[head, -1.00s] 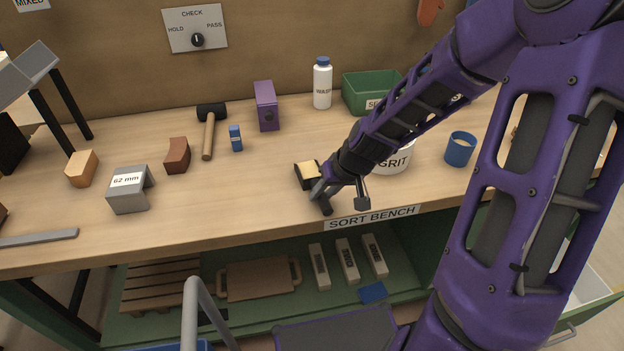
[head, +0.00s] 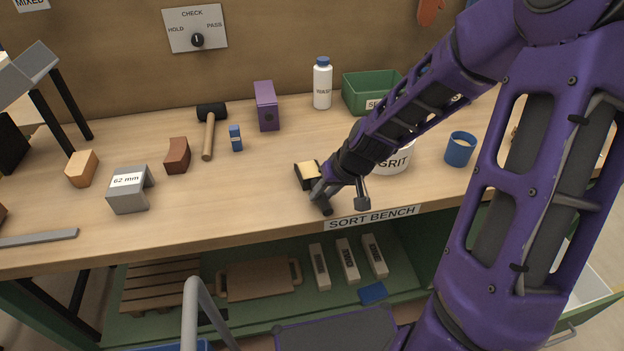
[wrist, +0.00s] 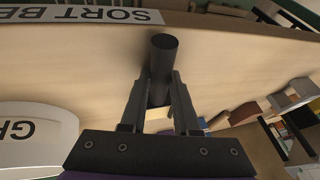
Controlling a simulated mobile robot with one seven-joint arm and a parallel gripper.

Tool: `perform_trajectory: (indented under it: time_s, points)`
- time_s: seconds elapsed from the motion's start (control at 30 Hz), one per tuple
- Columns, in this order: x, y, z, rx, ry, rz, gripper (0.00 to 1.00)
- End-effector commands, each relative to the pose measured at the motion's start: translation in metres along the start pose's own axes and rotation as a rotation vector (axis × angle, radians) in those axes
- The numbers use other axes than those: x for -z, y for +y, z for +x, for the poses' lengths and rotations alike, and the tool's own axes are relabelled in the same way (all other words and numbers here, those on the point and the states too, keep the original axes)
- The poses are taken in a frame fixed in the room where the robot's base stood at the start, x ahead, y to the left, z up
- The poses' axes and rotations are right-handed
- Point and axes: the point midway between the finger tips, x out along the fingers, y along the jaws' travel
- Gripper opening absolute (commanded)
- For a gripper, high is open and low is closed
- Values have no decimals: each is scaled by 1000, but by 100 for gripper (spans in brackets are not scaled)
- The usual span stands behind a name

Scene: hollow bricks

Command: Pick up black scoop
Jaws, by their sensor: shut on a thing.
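The black scoop (head: 303,172) is near the front edge of the bench, with pale yellow material showing in its pan. Its dark round handle (head: 326,209) points toward the front edge. My gripper (head: 321,192) is at the handle, shut on it. In the wrist view the handle (wrist: 163,55) stands between the two fingers of my gripper (wrist: 161,90), and the scoop's pan is mostly hidden behind the gripper. Whether the scoop touches the bench top is hard to tell.
A white GRIT tub (head: 393,160) stands close to the right of my gripper, partly behind my arm. A blue cup (head: 460,149) is farther right. A grey 62 mm block (head: 130,190) and a mallet (head: 208,135) lie left. The bench between is clear.

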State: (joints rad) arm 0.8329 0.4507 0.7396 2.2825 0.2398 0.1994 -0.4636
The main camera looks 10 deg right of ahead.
Motion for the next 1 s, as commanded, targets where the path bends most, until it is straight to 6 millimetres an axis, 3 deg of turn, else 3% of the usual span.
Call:
perform_trajectory:
  time_s: [0.57, 0.67, 1.0]
  points:
    - [1, -1, -2, 0, 0, -1, 0]
    - [5, -3, -10, -1, 3, -1, 0]
    - [30, -19, -71, -4, 3, 0, 0]
